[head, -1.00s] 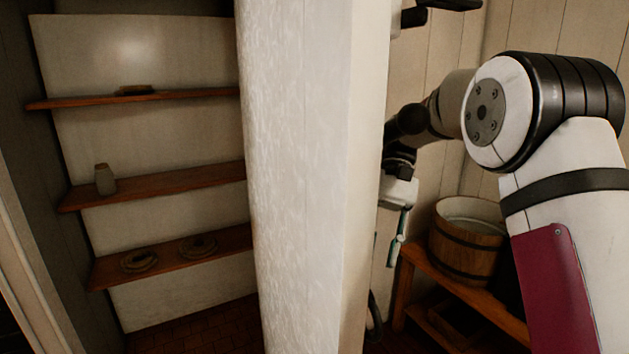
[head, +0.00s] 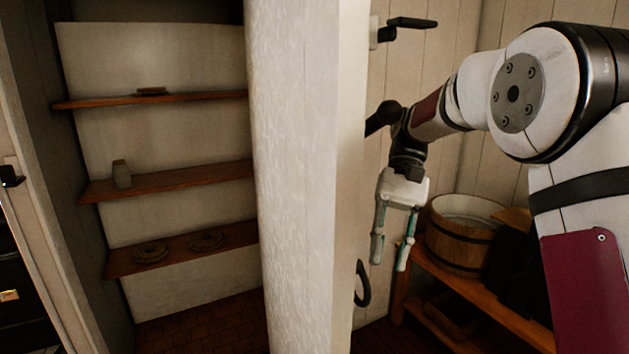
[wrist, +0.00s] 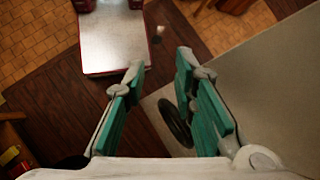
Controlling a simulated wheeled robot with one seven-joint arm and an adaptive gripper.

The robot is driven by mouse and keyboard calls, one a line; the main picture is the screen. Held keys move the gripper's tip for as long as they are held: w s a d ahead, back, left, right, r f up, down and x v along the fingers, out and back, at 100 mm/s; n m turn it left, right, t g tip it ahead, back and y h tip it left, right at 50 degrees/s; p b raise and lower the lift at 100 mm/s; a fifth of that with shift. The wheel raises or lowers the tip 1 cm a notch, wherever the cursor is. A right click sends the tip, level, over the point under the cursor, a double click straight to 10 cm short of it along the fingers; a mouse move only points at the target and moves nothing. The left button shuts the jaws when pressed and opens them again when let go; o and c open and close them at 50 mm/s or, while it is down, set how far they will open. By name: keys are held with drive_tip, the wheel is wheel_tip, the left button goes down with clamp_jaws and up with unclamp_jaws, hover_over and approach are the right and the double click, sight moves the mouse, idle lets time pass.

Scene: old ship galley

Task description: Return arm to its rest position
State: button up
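My gripper (head: 390,254) hangs fingers-down just to the right of the white door edge in the head view. Its two teal-padded fingers are apart with nothing between them. My arm reaches in from the right side of the head view, bent at the elbow.
The white door (head: 300,200) stands close to my gripper, with a dark handle (head: 363,284). A wooden tub (head: 462,245) sits on a low bench (head: 480,305) at right. Left are cupboard shelves (head: 170,182) with a small jar (head: 121,174).

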drive_tip(key=s+d+t+h, duration=0.1)
drive_tip(key=s+d+t, duration=0.1)
drive_tip(key=s+t, duration=0.2)
drive_tip(key=s+d+r+t+h, duration=0.1)
drive_tip(key=s+t, duration=0.3)
drive_tip(key=s, duration=0.5)
drive_tip(key=s+d+r+n+t+h, duration=0.1)
drive_tip(key=s+d+t, duration=0.2)
drive_tip(key=s+t, duration=0.2)
drive_tip(key=s, duration=0.2)
drive_tip(key=shift+s+d, duration=0.3)
drive_tip(key=shift+s, duration=0.05)
